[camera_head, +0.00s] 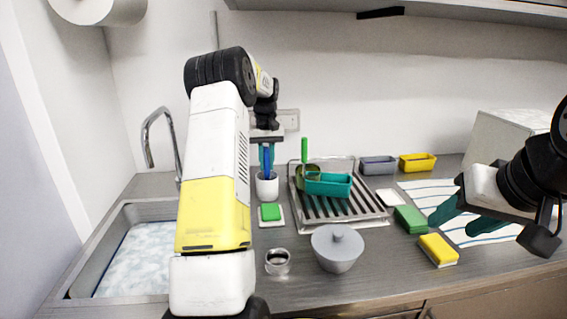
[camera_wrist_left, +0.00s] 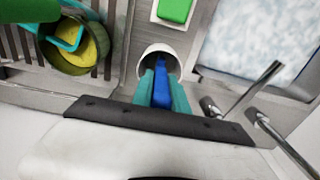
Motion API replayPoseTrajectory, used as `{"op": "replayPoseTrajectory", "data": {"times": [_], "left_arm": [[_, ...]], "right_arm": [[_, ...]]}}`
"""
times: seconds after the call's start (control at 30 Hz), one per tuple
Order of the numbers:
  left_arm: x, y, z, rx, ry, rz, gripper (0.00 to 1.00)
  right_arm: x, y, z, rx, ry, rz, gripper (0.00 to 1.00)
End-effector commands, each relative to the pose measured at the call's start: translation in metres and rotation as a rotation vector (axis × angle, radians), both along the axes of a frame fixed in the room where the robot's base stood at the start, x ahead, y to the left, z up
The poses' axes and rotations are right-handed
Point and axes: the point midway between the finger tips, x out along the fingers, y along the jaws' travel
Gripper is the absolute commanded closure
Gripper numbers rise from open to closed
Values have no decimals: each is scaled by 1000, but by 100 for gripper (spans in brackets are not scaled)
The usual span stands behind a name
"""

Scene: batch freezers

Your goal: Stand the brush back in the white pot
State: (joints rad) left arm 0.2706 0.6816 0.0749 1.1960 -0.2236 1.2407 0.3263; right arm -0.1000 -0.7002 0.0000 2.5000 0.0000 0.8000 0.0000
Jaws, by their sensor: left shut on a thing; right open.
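The white pot (camera_head: 267,188) stands on the counter behind the green sponge, beside the dish rack. My left gripper (camera_head: 266,160) points down right over the pot, shut on the blue handle of the brush (camera_head: 267,164). In the left wrist view the teal fingers (camera_wrist_left: 163,92) clasp the blue brush (camera_wrist_left: 162,88), in line with the mouth of the white pot (camera_wrist_left: 149,54). The brush's lower end is hidden, so I cannot tell how deep it sits. My right gripper (camera_head: 462,218) is open and empty above the striped cloth.
The dish rack (camera_head: 372,221) holds a teal container (camera_head: 329,185) and a green-handled item (camera_head: 304,152). A grey lidded bowl (camera_head: 338,251), a metal ring-shaped cup (camera_head: 278,262) and sponges (camera_head: 437,250) lie in front. The sink (camera_head: 90,262) and tap (camera_head: 150,135) are left.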

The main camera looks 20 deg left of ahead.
Motion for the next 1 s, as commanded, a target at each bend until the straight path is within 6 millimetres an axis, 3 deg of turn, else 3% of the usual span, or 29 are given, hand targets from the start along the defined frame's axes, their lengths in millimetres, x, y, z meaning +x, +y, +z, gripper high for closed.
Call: {"op": "replayPoseTrajectory", "data": {"times": [0.3,0.33,0.43,0.77,1.0], "left_arm": [[0,0,-3,0,-1,0,100],[0,0,-3,1,-2,0,79],[0,0,-3,0,-2,0,59],[1,0,-1,0,-2,0,59],[1,0,29,2,-6,0,59]], "right_arm": [[0,0,0,0,0,0,50],[0,0,0,0,0,0,50],[0,0,0,0,0,0,50],[0,0,0,0,0,0,50],[0,0,0,0,0,0,50]]}}
